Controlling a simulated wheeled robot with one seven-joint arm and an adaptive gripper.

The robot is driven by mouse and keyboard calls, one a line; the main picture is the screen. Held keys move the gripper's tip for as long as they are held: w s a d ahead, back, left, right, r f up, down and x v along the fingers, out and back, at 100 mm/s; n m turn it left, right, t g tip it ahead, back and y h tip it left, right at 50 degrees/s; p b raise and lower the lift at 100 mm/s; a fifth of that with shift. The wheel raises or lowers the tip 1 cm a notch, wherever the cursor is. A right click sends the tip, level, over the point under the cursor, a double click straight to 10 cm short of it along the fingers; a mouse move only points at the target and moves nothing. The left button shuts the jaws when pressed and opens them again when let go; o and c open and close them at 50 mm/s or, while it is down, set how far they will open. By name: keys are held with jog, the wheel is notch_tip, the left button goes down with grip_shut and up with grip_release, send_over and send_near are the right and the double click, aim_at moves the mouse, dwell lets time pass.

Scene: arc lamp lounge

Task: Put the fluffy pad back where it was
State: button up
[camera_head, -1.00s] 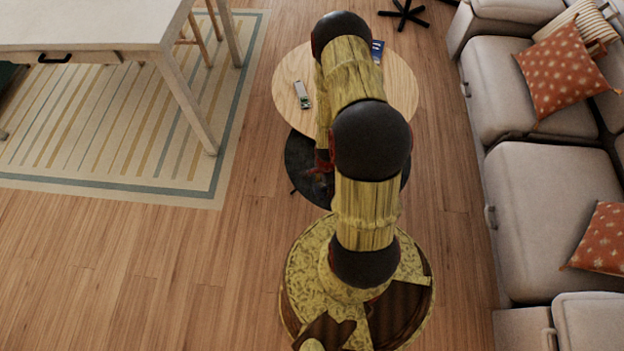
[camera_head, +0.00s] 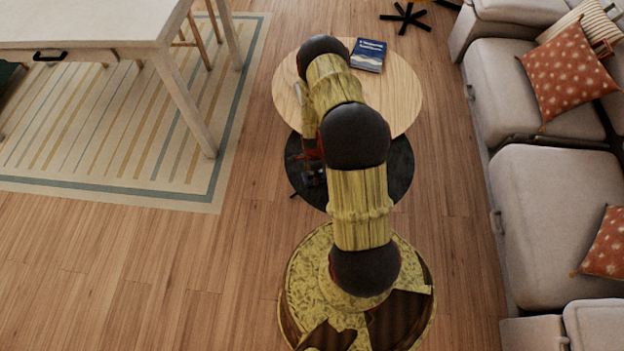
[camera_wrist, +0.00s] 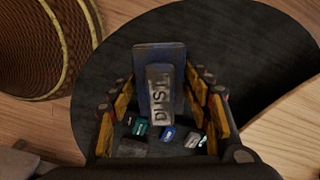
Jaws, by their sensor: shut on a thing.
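In the wrist view my gripper (camera_wrist: 160,82) has its fingers on both sides of a blue-grey block (camera_wrist: 147,57) with a raised grey part lettered "DUST". This block seems to be the pad; no fluffy side shows. The jaws are shut on it, above or over a black round surface (camera_wrist: 95,75). In the head view my gripper (camera_head: 312,176) is mostly hidden behind my arm, at the left part of the black disc (camera_head: 390,172). The pad cannot be made out there.
The round wooden tabletop (camera_head: 400,95) adjoins the black disc, with a blue book (camera_head: 369,54) on it. Several small coloured items (camera_wrist: 168,133) show between the fingers' bases. A sofa (camera_head: 550,215) stands right, a white table (camera_head: 90,25) upper left. Floor (camera_head: 150,270) at left is clear.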

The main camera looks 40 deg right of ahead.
aim_at(312, 178)
jog(key=shift+w+d+f, duration=0.1)
jog(key=shift+w+f, duration=0.25)
jog(key=shift+f, duration=0.15)
jog(key=shift+w+f+b, duration=0.1)
jog(key=shift+f+b, duration=0.9)
jog(key=shift+f, duration=0.55)
jog(key=shift+f, duration=0.15)
jog(key=o, duration=1.4)
jog(key=shift+o, duration=0.2)
